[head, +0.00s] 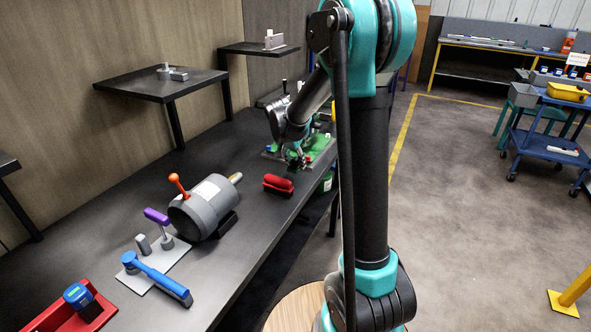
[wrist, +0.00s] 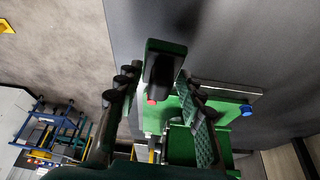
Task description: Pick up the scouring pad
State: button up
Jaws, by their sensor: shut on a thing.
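The scouring pad appears to be the green block with a dark middle (wrist: 165,46) in the wrist view. My gripper (wrist: 158,84) is shut on it, with one finger on each side at its near end. In the head view my gripper (head: 295,157) is over the far part of the dark bench, at a green fixture. The pad cannot be told apart from the green parts there, and I cannot tell how far it is above them.
The green fixture (head: 321,146) lies on a grey plate with red and blue knobs. A red brush-like thing (head: 278,184) lies close by on the bench (head: 130,190). A grey motor (head: 204,208) stands nearer. Raised dark shelves (head: 160,86) stand at the wall side.

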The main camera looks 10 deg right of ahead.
aim_at(295, 158)
notch_tip(295, 158, up, 16)
dwell(0.3)
jog(key=o, duration=0.5)
jog(key=c, duration=0.4)
jog(key=shift+o, duration=0.2)
